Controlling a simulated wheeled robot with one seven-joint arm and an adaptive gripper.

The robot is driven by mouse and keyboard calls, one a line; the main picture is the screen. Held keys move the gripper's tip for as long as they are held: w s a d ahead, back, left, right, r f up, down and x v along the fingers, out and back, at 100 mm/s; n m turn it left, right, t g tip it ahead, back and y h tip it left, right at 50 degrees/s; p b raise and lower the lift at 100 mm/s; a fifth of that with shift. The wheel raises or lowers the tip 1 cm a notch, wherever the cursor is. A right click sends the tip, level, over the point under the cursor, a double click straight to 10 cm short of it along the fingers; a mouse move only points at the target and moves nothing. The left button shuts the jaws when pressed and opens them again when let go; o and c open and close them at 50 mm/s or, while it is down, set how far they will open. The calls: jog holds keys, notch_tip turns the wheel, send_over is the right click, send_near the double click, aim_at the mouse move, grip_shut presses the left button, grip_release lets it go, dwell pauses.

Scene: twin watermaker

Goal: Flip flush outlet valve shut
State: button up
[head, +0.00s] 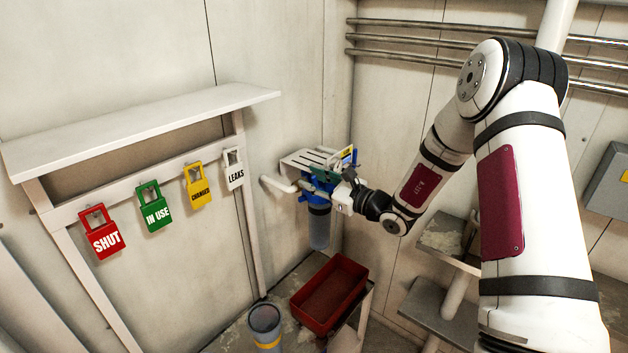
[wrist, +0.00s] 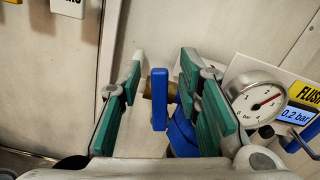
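The flush outlet valve shows in the wrist view as a blue lever handle (wrist: 159,98) on a brass body (wrist: 147,84). The handle looks upright in the picture, between the green finger pads of my gripper (wrist: 163,72). My gripper is open, with a visible gap on each side of the handle. I cannot tell how deep the handle sits between the fingers. In the head view my gripper (head: 325,182) is at the blue filter unit (head: 319,203), and the handle is hidden there.
A pressure gauge (wrist: 257,101) and a FLUSH panel reading 0.2 bar (wrist: 297,114) stand close right of my fingers. A white pipe (head: 278,184) is left of the unit. A red tray (head: 358,270) lies below. SHUT (head: 104,238), IN USE (head: 157,214), CHANGED and LEAKS tags hang left.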

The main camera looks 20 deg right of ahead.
jog(key=shift+c, duration=0.6)
grip_shut()
jog(key=shift+w+d+r+m, duration=0.1)
jog(key=shift+w+d+m, duration=0.15)
jog(key=shift+m, duration=0.6)
jog(key=shift+w+d+m, duration=0.15)
jog(key=shift+d+m, duration=0.1)
jog(key=shift+m, duration=0.6)
jog(key=shift+o, duration=0.6)
grip_release()
jog(key=shift+d, duration=0.1)
